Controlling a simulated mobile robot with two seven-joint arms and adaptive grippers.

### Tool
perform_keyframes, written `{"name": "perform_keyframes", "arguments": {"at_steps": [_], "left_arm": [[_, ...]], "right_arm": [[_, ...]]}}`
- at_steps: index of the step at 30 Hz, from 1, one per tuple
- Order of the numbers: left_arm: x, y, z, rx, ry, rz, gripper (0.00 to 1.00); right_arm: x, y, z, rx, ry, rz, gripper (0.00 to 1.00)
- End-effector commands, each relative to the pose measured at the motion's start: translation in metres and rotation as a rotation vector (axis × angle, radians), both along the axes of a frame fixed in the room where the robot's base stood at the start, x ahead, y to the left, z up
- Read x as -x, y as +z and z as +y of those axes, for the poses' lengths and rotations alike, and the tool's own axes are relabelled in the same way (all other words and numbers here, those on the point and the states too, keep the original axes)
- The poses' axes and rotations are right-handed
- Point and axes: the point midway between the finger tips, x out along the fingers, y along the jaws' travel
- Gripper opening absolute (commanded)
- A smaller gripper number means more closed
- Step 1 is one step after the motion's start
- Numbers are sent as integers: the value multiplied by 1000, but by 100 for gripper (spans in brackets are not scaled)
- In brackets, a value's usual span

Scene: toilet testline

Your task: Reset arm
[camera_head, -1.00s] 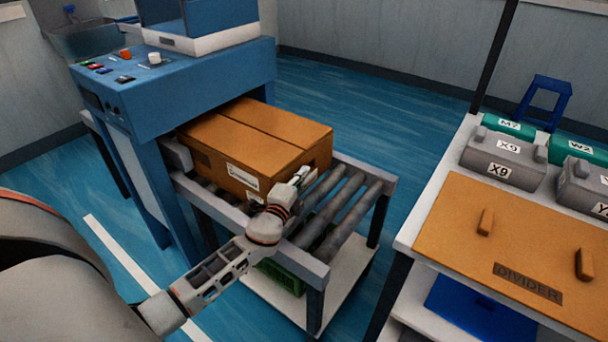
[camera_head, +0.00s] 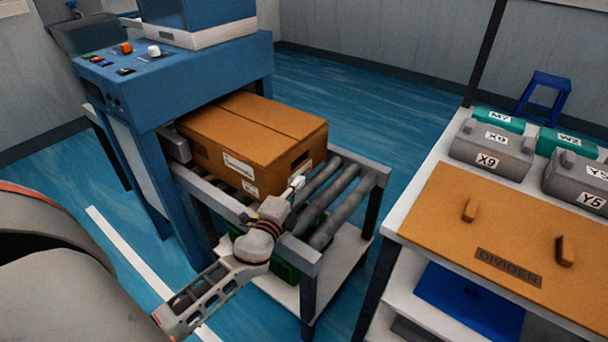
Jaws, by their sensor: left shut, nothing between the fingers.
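My left gripper (camera_head: 296,184) is shut and empty, beside the near right end of a cardboard box. The cardboard box (camera_head: 250,135) sits on the roller conveyor (camera_head: 345,204), partly in the mouth of the blue machine (camera_head: 180,85). The box is closed and has white labels on its near side. The gripper appears just clear of the box, over the conveyor's near edge; I cannot tell whether they touch. My left arm reaches in from the lower left. My right gripper is not in view.
A white table with a wooden divider board (camera_head: 500,225), grey canisters (camera_head: 491,150) and teal boxes (camera_head: 498,119) stands at the right. A green crate (camera_head: 285,270) is under the conveyor. A blue stool (camera_head: 545,95) stands behind. Blue floor lies open between conveyor and table.

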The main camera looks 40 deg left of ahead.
Motion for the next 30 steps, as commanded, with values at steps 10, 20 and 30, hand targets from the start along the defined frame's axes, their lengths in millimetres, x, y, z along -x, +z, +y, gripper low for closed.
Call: {"name": "perform_keyframes", "arguments": {"at_steps": [10,20,30], "left_arm": [[26,0,-5,-1,0,-1,0],[52,-6,-26,165,-24,42,0],[205,-64,-133,901,-34,322,0]], "right_arm": [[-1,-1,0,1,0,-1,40],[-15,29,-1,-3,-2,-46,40],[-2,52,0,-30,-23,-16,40]]}}
